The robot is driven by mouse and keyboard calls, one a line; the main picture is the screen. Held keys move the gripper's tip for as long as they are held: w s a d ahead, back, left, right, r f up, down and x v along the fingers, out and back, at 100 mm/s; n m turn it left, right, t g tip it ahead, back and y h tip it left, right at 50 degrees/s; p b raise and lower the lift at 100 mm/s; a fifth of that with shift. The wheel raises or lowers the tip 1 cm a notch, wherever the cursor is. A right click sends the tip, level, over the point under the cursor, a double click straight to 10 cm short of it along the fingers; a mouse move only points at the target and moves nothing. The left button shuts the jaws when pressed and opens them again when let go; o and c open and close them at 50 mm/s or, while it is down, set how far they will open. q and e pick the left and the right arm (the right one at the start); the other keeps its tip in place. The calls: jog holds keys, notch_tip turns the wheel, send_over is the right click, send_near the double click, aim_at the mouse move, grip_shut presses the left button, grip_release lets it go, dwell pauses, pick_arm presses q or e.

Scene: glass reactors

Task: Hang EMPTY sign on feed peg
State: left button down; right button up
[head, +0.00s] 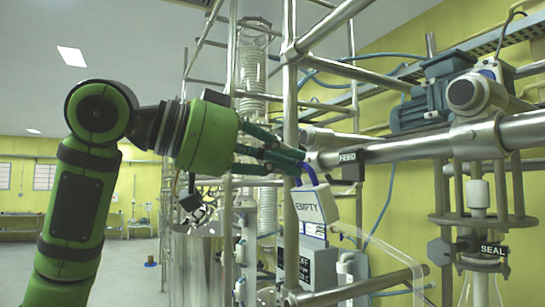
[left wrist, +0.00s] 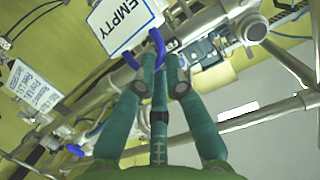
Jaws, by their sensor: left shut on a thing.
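The white EMPTY sign (head: 315,206) has a curved blue hook (head: 309,173) on top and hangs below my left gripper (head: 298,160) in the head view. The green fingers of my left gripper are closed at the blue hook. In the left wrist view the EMPTY sign (left wrist: 122,22) and its blue hook (left wrist: 157,45) lie just beyond the fingertips (left wrist: 158,85). A dark FEED label (head: 348,157) is on the metal pipework just right of the fingertips. I cannot make out the feed peg clearly. My right gripper is out of view.
A horizontal steel pipe (head: 415,145) runs right from the FEED label, with a blue-grey motor (head: 430,105) above it. A vertical steel post (head: 290,100) stands close to the fingers. A SEAL label (head: 494,250) is at lower right. A white text label (left wrist: 33,87) shows in the left wrist view.

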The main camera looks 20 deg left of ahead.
pick_arm(q)
jog(key=shift+r+x, duration=0.1)
jog(key=shift+x, duration=0.55)
jog(key=shift+r+x, duration=0.15)
jog(key=shift+x, duration=0.5)
jog(key=shift+w+d, duration=0.45)
jog(key=shift+w, duration=0.1)
jog(key=shift+p, duration=0.3)
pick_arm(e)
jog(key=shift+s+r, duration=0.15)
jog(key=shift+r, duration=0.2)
pick_arm(q)
jog(key=shift+w+r, duration=0.1)
jog(key=shift+r, duration=0.05)
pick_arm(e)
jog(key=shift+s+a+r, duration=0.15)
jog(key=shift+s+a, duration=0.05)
